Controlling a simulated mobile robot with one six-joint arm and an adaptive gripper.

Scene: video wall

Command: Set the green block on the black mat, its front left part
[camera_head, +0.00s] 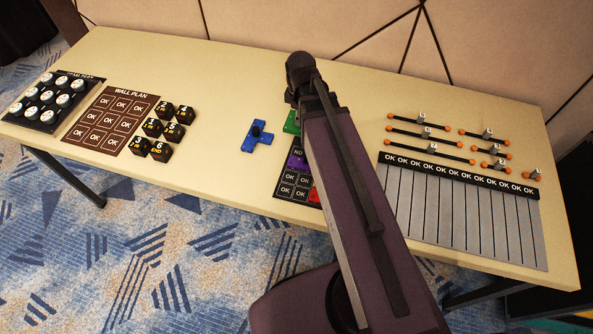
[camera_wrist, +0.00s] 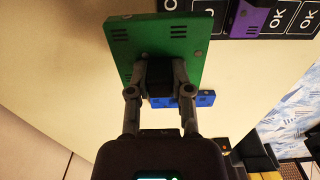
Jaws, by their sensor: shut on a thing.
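The green block (camera_head: 291,123) is just behind the black mat (camera_head: 287,185), partly hidden by my arm in the head view. In the wrist view the green block (camera_wrist: 165,40) fills the upper middle, a flat plate with a dark grip part between my fingers. My gripper (camera_wrist: 160,82) is shut on it. I cannot tell how far the block is above the table. The mat shows cells marked OK, and its edge (camera_wrist: 290,18) shows at top right in the wrist view. My arm hides the mat's right side.
A purple block (camera_head: 296,159) and a red block (camera_head: 314,195) lie on the mat. A blue block (camera_head: 257,137) with a black knob lies on the table left of the green block. Numbered black cubes (camera_head: 162,133) stand further left. Bar pieces (camera_head: 431,150) lie right of my arm.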

